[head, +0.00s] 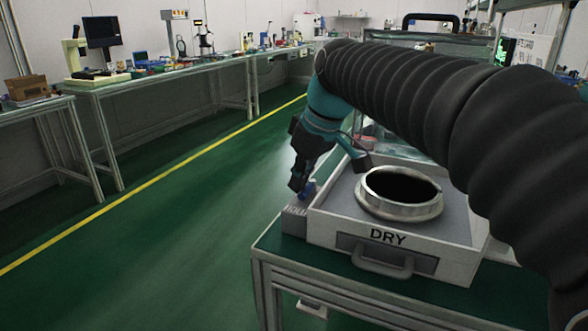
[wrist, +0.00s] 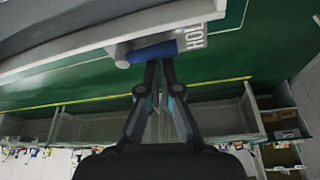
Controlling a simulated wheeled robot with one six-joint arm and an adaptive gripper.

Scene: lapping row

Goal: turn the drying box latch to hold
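The drying box is a pale box marked DRY (head: 325,222) on the bench at right in the head view. Its latch has a blue handle (head: 308,189) at the box's left side, mostly hidden by my gripper. In the wrist view the blue handle (wrist: 153,52) lies crosswise at the box edge, beside a grey block lettered HOLD (wrist: 194,36), whose lettering is partly cut off. My gripper (head: 300,186) points down at the handle. In the wrist view its fingertips (wrist: 160,63) are together, at the handle's lower edge. Whether they touch it I cannot tell.
The box has a round metal-rimmed opening (head: 400,208) on top and a front pull handle (head: 382,262). A clear-sided case stands behind it. Benches with instruments (head: 180,75) line the far wall. The green floor (head: 190,220) left of the box is clear.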

